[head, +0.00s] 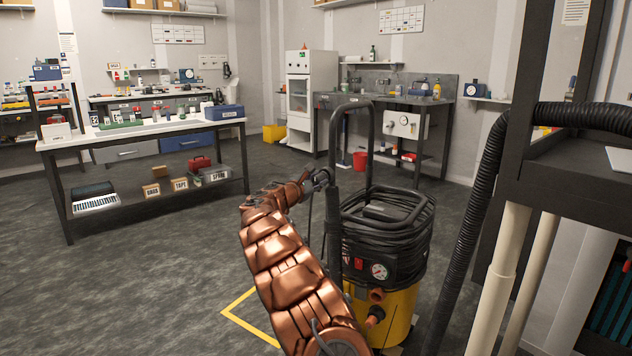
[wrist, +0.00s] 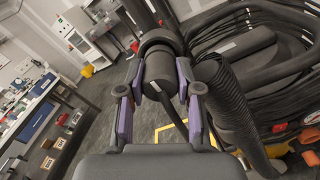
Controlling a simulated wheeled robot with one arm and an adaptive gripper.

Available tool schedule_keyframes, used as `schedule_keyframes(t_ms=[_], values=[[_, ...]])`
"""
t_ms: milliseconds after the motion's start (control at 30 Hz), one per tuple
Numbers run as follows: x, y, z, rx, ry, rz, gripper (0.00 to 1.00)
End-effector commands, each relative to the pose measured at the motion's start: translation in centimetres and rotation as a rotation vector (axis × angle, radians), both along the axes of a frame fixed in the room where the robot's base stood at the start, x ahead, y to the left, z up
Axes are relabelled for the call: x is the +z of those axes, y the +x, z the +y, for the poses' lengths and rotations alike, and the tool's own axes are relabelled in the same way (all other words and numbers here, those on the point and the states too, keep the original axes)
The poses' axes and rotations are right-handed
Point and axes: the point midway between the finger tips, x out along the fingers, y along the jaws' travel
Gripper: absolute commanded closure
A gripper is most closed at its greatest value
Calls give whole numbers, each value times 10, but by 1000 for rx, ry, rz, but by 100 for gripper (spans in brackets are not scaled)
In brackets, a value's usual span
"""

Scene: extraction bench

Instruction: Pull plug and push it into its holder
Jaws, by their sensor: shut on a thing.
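My copper arm reaches to the handle side of a yellow and black extractor (head: 402,308). My gripper (head: 318,180) is small and partly hidden there. In the wrist view its purple pads stand on either side of a black cylindrical plug (wrist: 160,82), and the gripper is shut on it. A dark cable (wrist: 174,117) runs from the plug toward the camera. The plug's far end meets a dark round collar (wrist: 158,43); I cannot tell whether it sits inside. I cannot make out a separate holder.
A ribbed black hose (wrist: 228,105) stands close right of my gripper. A coiled cable (head: 385,222) wraps the extractor, below its upright handle (head: 372,130). A dark stand (head: 585,170) is at right. Floor is clear at left, before a workbench (head: 140,130).

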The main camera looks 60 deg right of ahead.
Motion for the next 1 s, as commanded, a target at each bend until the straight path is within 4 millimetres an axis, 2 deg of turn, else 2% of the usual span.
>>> schedule_keyframes(t_ms=[433,467,500,733,1000], values=[[2,1,-9,1,-2,-1,100],[1,1,-8,1,-2,0,64],[1,1,-8,1,-2,0,60],[1,1,-8,1,0,0,37],[-1,0,-8,0,1,0,37]])
